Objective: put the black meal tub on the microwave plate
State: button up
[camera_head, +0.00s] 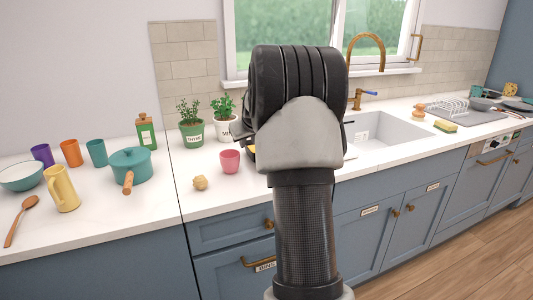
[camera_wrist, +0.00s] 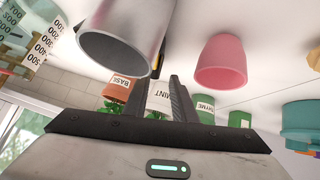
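I see no black meal tub and no microwave plate in either view. My gripper (camera_wrist: 165,95) shows in the wrist view with its two dark fingers apart. There is a gap between them, and the mint pot shows through it. I see nothing held between the fingers. In the head view my own arm covers most of the gripper and the counter behind it.
A grey metal cup (camera_wrist: 112,52) is close to the fingers, near a marked measuring jug (camera_wrist: 35,40). A pink cup (camera_head: 229,161), potted herbs (camera_head: 191,134) and a teal pot (camera_head: 130,165) stand on the counter. The sink (camera_head: 385,130) is right of my arm.

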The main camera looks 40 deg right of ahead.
jog(key=x, duration=0.5)
jog(key=shift+w+d+f+b, duration=0.15)
jog(key=shift+w+f+b, duration=0.05)
jog(key=shift+w+b, duration=0.1)
jog(key=shift+r, duration=0.1)
grip_shut()
